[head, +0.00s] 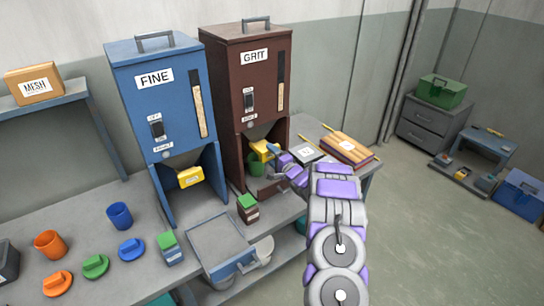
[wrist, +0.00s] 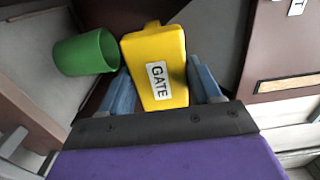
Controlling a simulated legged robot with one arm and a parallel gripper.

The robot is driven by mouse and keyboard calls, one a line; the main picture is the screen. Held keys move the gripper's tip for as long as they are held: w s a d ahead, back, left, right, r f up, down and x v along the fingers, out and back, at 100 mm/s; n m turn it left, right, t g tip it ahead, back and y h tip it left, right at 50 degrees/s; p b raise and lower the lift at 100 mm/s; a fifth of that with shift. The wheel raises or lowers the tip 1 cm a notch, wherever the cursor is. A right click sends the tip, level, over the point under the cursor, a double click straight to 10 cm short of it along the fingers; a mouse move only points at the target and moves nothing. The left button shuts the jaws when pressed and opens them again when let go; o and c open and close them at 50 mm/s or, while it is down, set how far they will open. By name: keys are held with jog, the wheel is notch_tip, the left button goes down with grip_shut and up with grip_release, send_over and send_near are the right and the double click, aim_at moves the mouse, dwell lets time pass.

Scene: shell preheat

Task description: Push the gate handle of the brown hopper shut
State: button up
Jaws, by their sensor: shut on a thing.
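The brown hopper (head: 247,75), labelled GRIT, stands upright on the bench. Its yellow gate handle (head: 259,151) is under the funnel; in the wrist view the yellow handle (wrist: 157,68) bears a GATE label. My gripper (head: 271,150) reaches in from the right at the hopper's mouth. In the wrist view my gripper (wrist: 160,90) has its blue fingers on either side of the handle and is shut on it. A green cup (head: 256,167) stands below the gate; it is left of the handle in the wrist view (wrist: 86,52).
The blue hopper (head: 155,85), labelled FINE, stands close on the left with its own yellow gate handle (head: 190,176). A small green-topped brown container (head: 248,210) stands in front of the brown hopper. A wooden-topped box (head: 344,148) lies to the right. Open floor is at far right.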

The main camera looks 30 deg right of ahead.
jog(key=shift+f, duration=0.2)
jog(key=c, duration=0.3)
jog(key=w+p, duration=0.3)
jog(key=w, duration=0.1)
jog(key=shift+w+a, duration=0.15)
jog(key=shift+w, duration=0.1)
jog(key=o, duration=1.2)
jog(key=shift+w, duration=0.1)
jog(key=shift+o, duration=1.1)
jog(key=shift+w+f, duration=0.1)
jog(key=shift+w, duration=0.05)
